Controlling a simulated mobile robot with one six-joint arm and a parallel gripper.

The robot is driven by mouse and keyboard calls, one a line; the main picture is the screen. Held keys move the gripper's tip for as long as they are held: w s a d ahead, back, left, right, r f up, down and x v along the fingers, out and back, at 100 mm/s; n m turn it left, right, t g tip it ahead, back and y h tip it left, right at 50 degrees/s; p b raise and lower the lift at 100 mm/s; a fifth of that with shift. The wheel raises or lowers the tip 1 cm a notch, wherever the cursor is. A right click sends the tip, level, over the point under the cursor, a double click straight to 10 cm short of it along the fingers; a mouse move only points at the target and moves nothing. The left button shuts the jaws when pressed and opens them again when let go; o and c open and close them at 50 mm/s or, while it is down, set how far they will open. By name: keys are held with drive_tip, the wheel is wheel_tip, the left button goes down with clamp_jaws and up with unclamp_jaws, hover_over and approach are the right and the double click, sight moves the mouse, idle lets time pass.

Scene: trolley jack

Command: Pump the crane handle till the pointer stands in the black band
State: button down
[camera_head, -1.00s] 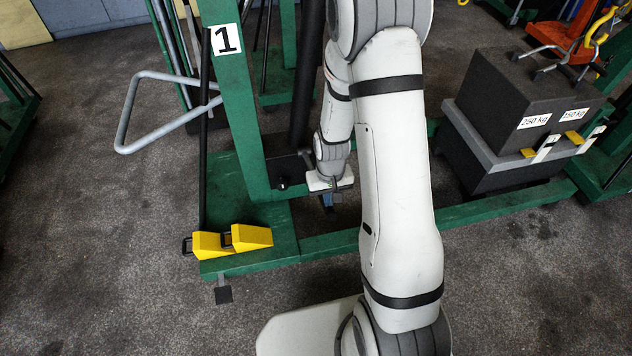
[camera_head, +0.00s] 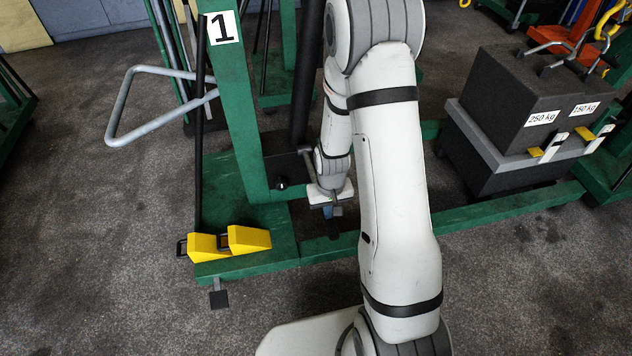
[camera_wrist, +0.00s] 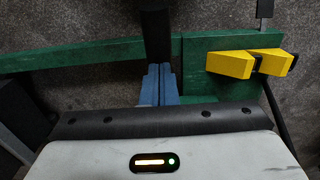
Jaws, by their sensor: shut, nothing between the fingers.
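My gripper (camera_head: 336,212) is shut and points down beside the green post of the crane marked 1 (camera_head: 232,110). Its blue fingers (camera_wrist: 158,84) lie together in the wrist view, with nothing seen between them. A dark bar (camera_wrist: 154,32) runs up the picture from their tips and may be the crane handle; whether they touch it, I cannot tell. In the head view a thin dark rod shows just left of my wrist, partly hidden by it. I cannot make out the pointer or the black band in either view.
Two yellow wedges (camera_head: 246,239) sit on the green base, left of my gripper. A grey bent tube handle (camera_head: 125,108) sticks out at left. Dark weights (camera_head: 535,95) stand at right. A green base leg (camera_head: 490,212) runs along the floor to the right.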

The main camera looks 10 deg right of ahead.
wheel_tip(320, 180, up, 9)
drive_tip(key=p, duration=0.6)
idle(0.6)
